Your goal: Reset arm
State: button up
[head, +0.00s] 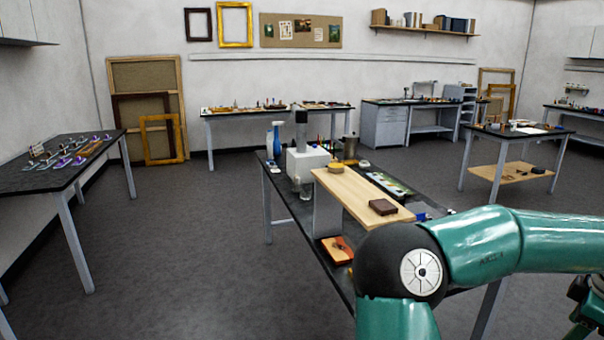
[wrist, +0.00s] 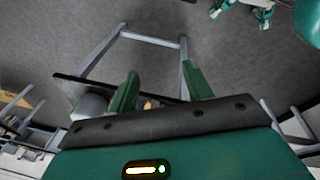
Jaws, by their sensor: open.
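My gripper (wrist: 160,88) shows in the wrist view with its two green fingers spread apart. It is open and nothing is between the fingers. Beyond it the wrist view shows grey floor and a table's legs, seen tilted. In the head view my green arm reaches in from the right and bends at a dark round joint at the lower right. My gripper is outside the head view.
The middle workbench (head: 284,215) stands close to my arm. On it are a wooden board (head: 350,190) with a dark brown block (head: 382,207), and a white device (head: 305,163). A side table (head: 40,176) stands left. Floor (head: 170,250) between them is clear.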

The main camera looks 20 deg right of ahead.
jog(key=w+d+r+t+h, duration=0.15)
jog(key=w+t+h, duration=0.45)
jog(key=w, duration=1.2)
jog(key=w+a+r+m+t, duration=0.3)
jog(key=w+a+r+m, duration=0.15)
jog(key=w+a, duration=0.45)
jog(key=s+a+f+m+g+y, duration=0.2)
jog(key=a, duration=1.8)
jog(key=s+a+f+n+g+y, duration=0.1)
jog(key=s+a, duration=0.4)
jog(key=a, duration=0.5)
jog(key=s+a+f+n+g+y, duration=0.1)
jog(key=s+a+f+g+y, duration=0.1)
jog(key=s+a, duration=0.4)
jog(key=a+f+y, duration=0.1)
jog(key=a+y, duration=0.1)
jog(key=a, duration=0.3)
jog(key=shift+a+n, duration=0.2)
jog(key=shift+n, duration=0.15)
